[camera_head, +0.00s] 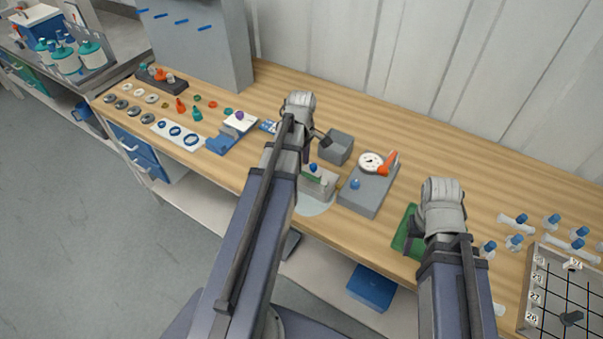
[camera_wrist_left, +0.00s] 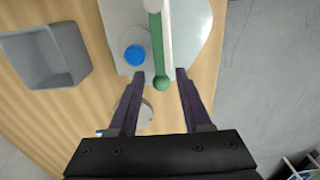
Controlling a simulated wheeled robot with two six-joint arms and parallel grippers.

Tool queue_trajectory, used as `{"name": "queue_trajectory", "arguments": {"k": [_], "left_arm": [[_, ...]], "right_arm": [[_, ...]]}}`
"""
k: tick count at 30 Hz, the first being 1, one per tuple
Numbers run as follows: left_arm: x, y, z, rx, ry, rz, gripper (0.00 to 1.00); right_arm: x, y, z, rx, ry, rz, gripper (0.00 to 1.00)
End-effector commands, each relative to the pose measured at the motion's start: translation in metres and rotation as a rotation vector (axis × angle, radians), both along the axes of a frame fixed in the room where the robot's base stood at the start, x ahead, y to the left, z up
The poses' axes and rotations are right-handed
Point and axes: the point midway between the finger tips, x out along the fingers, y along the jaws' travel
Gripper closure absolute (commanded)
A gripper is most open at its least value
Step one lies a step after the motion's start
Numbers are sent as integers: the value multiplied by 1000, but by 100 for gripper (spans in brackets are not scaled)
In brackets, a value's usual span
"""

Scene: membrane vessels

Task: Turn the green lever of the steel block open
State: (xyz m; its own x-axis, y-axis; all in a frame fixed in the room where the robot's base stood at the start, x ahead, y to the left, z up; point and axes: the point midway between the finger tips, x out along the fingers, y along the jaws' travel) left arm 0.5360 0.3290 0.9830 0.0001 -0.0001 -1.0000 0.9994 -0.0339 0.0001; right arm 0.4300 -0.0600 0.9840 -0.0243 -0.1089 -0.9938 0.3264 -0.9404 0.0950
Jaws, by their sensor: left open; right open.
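The steel block (camera_head: 319,189) stands near the bench's front edge, on a pale round sheet. In the left wrist view, the block (camera_wrist_left: 118,22) is light grey with a blue round knob (camera_wrist_left: 135,55) and a long green lever (camera_wrist_left: 156,45) ending in a round tip. My left gripper (camera_wrist_left: 160,75) is open, with its two dark fingers either side of the lever's tip in that view. Whether they touch it, I cannot tell. In the head view, my left gripper (camera_head: 314,145) partly covers the area just behind the block. My right gripper (camera_head: 412,232) is open and empty over a green mat.
A grey open bin (camera_head: 336,148) stands close behind the block. A grey box (camera_head: 366,190) with a dial and orange handle stands just right of it. A green mat (camera_head: 402,240) lies under my right gripper. A gridded tray (camera_head: 535,285) is at the right.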

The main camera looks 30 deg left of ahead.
Motion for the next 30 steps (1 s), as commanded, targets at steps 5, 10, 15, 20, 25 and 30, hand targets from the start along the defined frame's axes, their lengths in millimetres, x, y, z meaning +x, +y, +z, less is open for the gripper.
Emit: {"name": "queue_trajectory", "arguments": {"k": [5,10,15,20,25,30], "left_arm": [[0,0,-21,0,0,0,51],[0,0,-22,0,0,0,51],[0,0,-21,0,0,0,51],[0,0,-21,0,0,0,69],[0,0,-22,0,0,0,88],[0,0,-22,0,0,0,100]], "right_arm": [[0,0,-21,0,0,-1,50],[0,0,-22,0,0,-1,50],[0,0,-21,0,0,-1,50],[0,0,-21,0,0,0,50],[0,0,-21,0,0,0,50],[0,0,-21,0,0,0,50]]}}
